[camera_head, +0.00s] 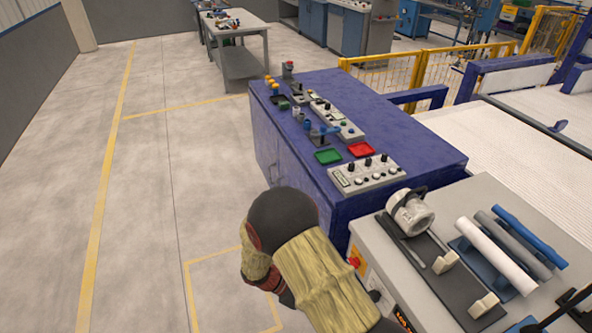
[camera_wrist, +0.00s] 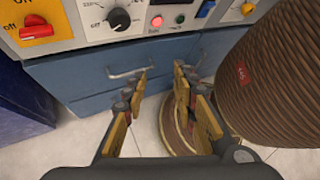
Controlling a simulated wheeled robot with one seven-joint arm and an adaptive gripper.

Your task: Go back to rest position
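In the wrist view my gripper (camera_wrist: 160,82) is open. Its two fingers stand apart with nothing between them. It hangs in front of a blue-grey cabinet front (camera_wrist: 85,78) with drawer handles, below a control panel. In the head view my arm (camera_head: 295,245) is folded low beside the workbench, and the gripper itself is hidden. A white pipe (camera_head: 497,257), a grey pipe (camera_head: 514,245) and a blue pipe (camera_head: 530,237) lie side by side on the bench at the right, away from the gripper.
The floor (camera_head: 150,200) at the left is clear.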

